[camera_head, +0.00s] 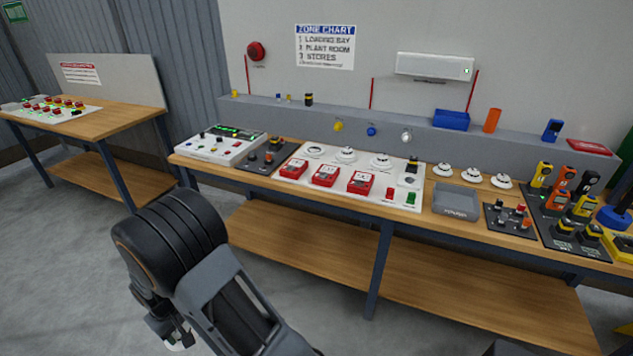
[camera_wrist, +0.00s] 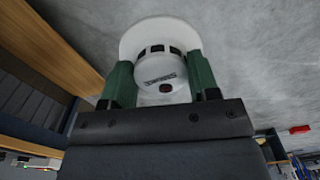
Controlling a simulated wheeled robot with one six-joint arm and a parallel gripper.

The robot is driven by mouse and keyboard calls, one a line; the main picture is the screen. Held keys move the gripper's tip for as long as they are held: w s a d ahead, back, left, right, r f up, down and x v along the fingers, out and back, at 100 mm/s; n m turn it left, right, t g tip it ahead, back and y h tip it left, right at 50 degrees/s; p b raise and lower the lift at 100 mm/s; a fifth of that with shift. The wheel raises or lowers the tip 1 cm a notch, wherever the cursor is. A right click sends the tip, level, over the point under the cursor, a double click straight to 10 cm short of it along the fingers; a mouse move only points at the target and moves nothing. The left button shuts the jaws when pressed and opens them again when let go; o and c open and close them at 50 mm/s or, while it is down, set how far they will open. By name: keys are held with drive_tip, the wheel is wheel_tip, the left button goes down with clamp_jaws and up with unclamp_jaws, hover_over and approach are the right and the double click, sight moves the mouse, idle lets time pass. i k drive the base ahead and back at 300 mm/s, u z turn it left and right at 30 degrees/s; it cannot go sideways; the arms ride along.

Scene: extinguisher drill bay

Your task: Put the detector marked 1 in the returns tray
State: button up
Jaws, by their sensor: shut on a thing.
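My gripper (camera_wrist: 160,82) is shut on a white round smoke detector (camera_wrist: 160,62), with a green finger on each side of it. A dark label and a small red spot show on the detector, but I cannot read a number. In the head view my gripper (camera_head: 172,335) hangs low at the left, over the floor in front of the bench, and a bit of the white detector shows below it. The grey tray (camera_head: 455,213) with a label on its front stands on the bench, right of the white panel; it looks empty.
The white panel (camera_head: 330,197) carries red call points (camera_head: 325,175), two white detectors and a flat white ring (camera_head: 315,150). Several white detectors (camera_head: 472,174) stand behind the tray. A dark rack (camera_head: 509,219) is right of it. A lower shelf (camera_head: 300,235) runs under the bench.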

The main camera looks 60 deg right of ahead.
sight(454, 204)
drive_tip(key=k, duration=1)
drive_tip(key=z, duration=1.9)
